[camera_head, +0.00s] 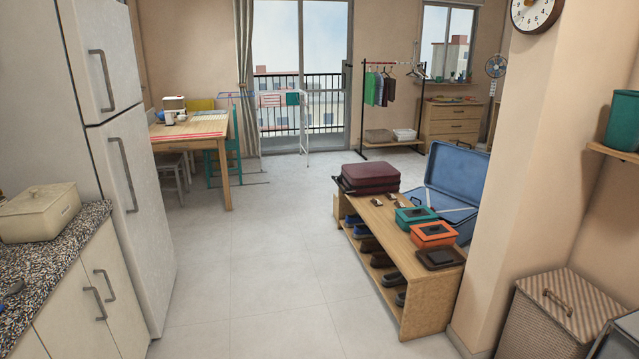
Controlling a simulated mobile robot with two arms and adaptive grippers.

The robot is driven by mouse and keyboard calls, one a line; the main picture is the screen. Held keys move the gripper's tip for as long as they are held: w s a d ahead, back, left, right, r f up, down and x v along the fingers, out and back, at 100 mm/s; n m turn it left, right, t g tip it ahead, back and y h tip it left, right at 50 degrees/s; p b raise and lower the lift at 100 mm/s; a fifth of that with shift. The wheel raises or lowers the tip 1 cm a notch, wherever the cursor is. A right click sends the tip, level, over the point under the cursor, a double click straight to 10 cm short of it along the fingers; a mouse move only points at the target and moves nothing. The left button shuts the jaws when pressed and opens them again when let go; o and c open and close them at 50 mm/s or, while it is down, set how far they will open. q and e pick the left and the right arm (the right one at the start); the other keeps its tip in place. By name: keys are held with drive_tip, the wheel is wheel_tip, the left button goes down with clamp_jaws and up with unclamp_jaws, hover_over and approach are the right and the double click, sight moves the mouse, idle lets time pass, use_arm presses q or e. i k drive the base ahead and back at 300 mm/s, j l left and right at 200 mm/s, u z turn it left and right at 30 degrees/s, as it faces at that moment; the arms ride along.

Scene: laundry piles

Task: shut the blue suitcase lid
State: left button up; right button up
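The blue suitcase (456,178) stands open on the floor at the right, behind the wooden shoe bench. Its lid is raised and leans back, with the inner side showing. The lower part is partly hidden by the bench and the boxes on it, and its right edge by the wall corner. Neither of my grippers is in view.
The wooden shoe bench (424,295) stands in front of the suitcase, with a maroon suitcase (370,176), several small boxes and shoes. A wall pillar (545,150) juts out at the right. The tiled floor (270,250) in the middle is clear.

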sight(458, 172)
drive_tip(key=i, duration=0.7)
drive_tip(key=i+z, duration=0.15)
drive_tip(key=i, duration=1.3)
drive_tip(key=i+j+z, duration=0.15)
drive_tip(key=i, duration=0.6)
drive_tip(key=i+j, duration=0.1)
drive_tip(key=i, duration=0.6)
drive_tip(key=i+l+z, duration=0.1)
drive_tip(key=i+z, duration=0.35)
drive_tip(key=i, duration=0.15)
drive_tip(key=i+j+z, duration=0.1)
drive_tip(key=i+z, duration=0.35)
drive_tip(key=i, duration=0.15)
